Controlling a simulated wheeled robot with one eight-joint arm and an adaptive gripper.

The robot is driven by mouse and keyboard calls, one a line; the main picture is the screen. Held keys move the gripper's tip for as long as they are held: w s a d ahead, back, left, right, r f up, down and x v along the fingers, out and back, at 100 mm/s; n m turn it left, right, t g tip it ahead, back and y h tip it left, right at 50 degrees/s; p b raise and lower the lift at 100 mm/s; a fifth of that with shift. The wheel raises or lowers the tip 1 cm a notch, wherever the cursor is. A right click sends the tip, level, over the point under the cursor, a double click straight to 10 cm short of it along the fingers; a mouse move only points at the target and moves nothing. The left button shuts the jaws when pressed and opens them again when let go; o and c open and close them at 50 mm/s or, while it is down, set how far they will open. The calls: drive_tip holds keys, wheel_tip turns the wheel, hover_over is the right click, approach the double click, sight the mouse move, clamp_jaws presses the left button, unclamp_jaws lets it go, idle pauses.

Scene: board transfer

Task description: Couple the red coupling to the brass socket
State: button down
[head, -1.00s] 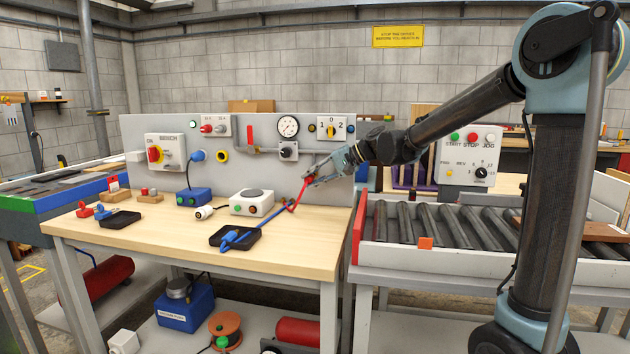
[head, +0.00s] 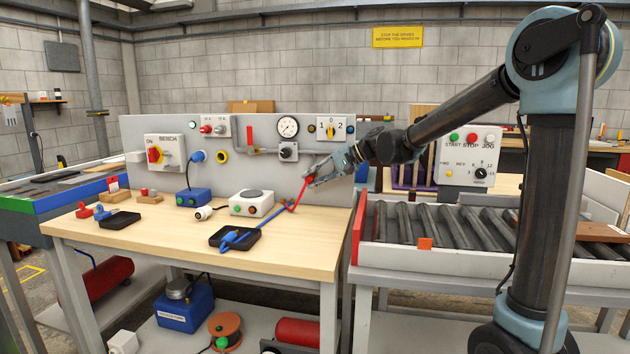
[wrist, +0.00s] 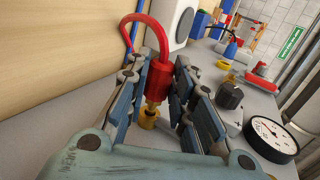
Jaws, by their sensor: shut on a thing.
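The red coupling (wrist: 157,80) is a red cylinder with a brass end, held between the two fingers of my gripper (wrist: 161,72) in the wrist view. A red hose curls from its far end. The brass socket (wrist: 149,119) shows just below the coupling's brass end, against the grey panel. The two are in line or nearly so; I cannot tell whether they touch. In the head view my gripper (head: 312,180) is at the panel's right part, shut on the red coupling (head: 308,181). There the gripper hides the brass socket.
The grey panel (head: 262,185) carries a gauge (head: 288,126), a red-handled valve (head: 250,137) and a black knob (head: 289,151). A black tray (head: 250,236) with a blue piece lies on the bench below. A roller conveyor (head: 440,225) stands right of the bench.

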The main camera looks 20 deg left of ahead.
drive_tip(key=shift+w+a, duration=0.1)
drive_tip(key=shift+w, duration=0.75)
drive_tip(key=c, duration=1.3)
unclamp_jaws()
drive_tip(key=v, duration=1.2)
